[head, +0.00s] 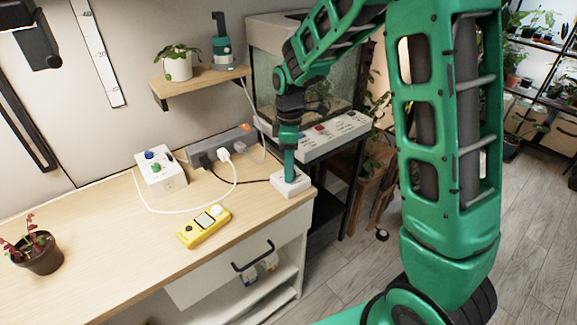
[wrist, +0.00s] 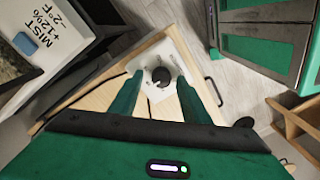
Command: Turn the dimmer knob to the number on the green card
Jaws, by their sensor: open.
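The dimmer is a white box (head: 291,187) at the right front corner of the wooden bench. In the wrist view its white top face (wrist: 172,54) carries a round black dimmer knob (wrist: 161,76). My gripper (head: 289,168) points down over this box. In the wrist view my gripper (wrist: 160,82) is open, with one green finger on each side of the knob. I cannot tell whether the fingers touch it. In the head view the gripper hides the knob. The marks around the knob are too small to read. I cannot make out a green card in either view.
A yellow meter (head: 203,227), a white box with coloured knobs (head: 161,173), a grey power strip (head: 222,146) and a potted plant (head: 37,252) are on the bench. A white cable crosses it. A labelled panel (head: 325,135) stands behind the dimmer.

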